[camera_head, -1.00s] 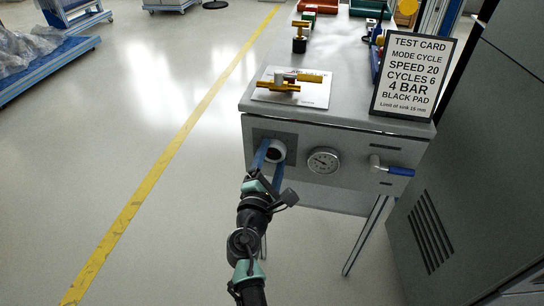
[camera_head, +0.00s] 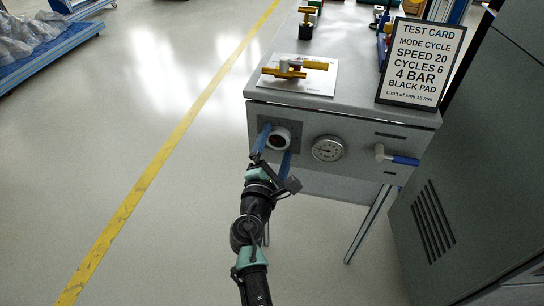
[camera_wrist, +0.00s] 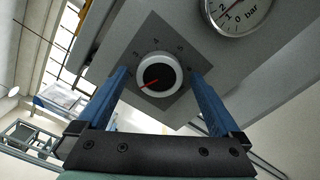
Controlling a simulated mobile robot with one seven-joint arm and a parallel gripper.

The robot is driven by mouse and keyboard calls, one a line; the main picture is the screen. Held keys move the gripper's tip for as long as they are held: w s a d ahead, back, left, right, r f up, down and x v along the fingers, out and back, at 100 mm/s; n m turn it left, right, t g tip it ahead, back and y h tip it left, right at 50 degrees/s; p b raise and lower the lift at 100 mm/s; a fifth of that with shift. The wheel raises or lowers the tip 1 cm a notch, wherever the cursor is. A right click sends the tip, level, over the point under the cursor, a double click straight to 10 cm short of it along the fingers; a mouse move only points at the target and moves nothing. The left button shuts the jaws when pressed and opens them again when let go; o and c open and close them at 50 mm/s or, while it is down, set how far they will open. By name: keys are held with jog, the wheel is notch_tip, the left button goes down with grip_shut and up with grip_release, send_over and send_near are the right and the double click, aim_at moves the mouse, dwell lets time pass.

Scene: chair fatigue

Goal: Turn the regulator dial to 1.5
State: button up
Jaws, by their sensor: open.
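The regulator dial (camera_head: 279,138) is a round white knob with a dark face on a grey square plate on the bench's front panel. In the wrist view the dial (camera_wrist: 160,73) shows a red pointer aimed to the lower left. My gripper (camera_head: 277,139) is open, with one blue finger on each side of the dial. In the wrist view my gripper (camera_wrist: 159,71) shows a gap between each finger and the knob; I cannot tell the depth of the fingertips.
A round bar gauge (camera_head: 328,149) sits right of the dial, and a blue-handled valve (camera_head: 397,157) farther right. A test card (camera_head: 421,62) reading 4 BAR stands on the bench top beside a brass fitting (camera_head: 293,69). A grey cabinet (camera_head: 465,160) stands at right.

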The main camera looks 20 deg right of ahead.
jog(key=p+v, duration=0.2)
jog(key=v, duration=1)
jog(key=shift+s+a, duration=0.25)
jog(key=shift+s, duration=0.05)
jog(key=w+a+r+m+t+y, duration=0.1)
jog(key=a+r+m+t, duration=0.15)
jog(key=r+m, duration=1)
jog(key=w+a+r+m+t+y, duration=0.1)
jog(key=a+r+m+t, duration=0.15)
jog(key=r, duration=1.95)
jog(key=s+a+r+m+t+y, duration=0.2)
jog(key=s+a+r+t+y, duration=0.15)
jog(key=s+r, duration=0.5)
jog(key=s+a+r+m+t+y, duration=0.1)
jog(key=s+a+r+t+y, duration=0.3)
jog(key=r, duration=0.7)
notch_tip(320, 180, up, 30)
jog(key=d+p, duration=0.1)
jog(key=p, duration=3)
jog(key=shift+r+p, duration=0.15)
jog(key=shift+p, duration=0.15)
jog(key=shift+w+y, duration=0.15)
jog(key=shift+y, duration=0.1)
jog(key=shift+c, duration=0.2)
